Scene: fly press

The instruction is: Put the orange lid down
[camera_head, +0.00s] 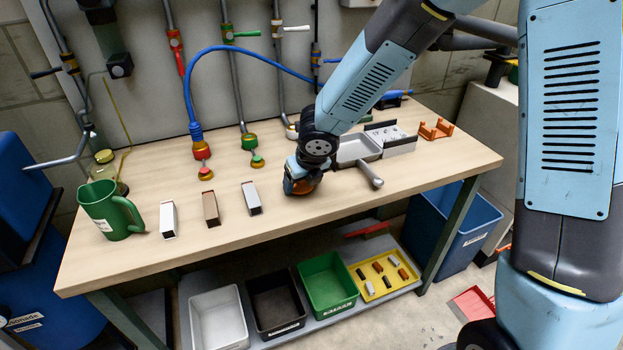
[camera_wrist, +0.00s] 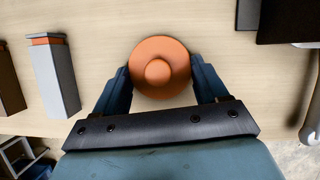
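The orange lid (camera_wrist: 160,68) is a round disc with a raised knob in the middle. In the wrist view it sits between the two dark fingers of my gripper (camera_wrist: 161,80), which meet its rim on both sides. In the head view the lid (camera_head: 306,185) shows low over the front middle of the wooden bench (camera_head: 270,215), partly hidden by my gripper (camera_head: 300,186). I cannot tell whether its underside touches the bench top.
Left of the gripper stand a grey block (camera_head: 251,198), a brown block (camera_head: 211,208), a white block (camera_head: 168,219) and a green jug (camera_head: 110,210). Orange brackets (camera_head: 436,129) lie farther right.

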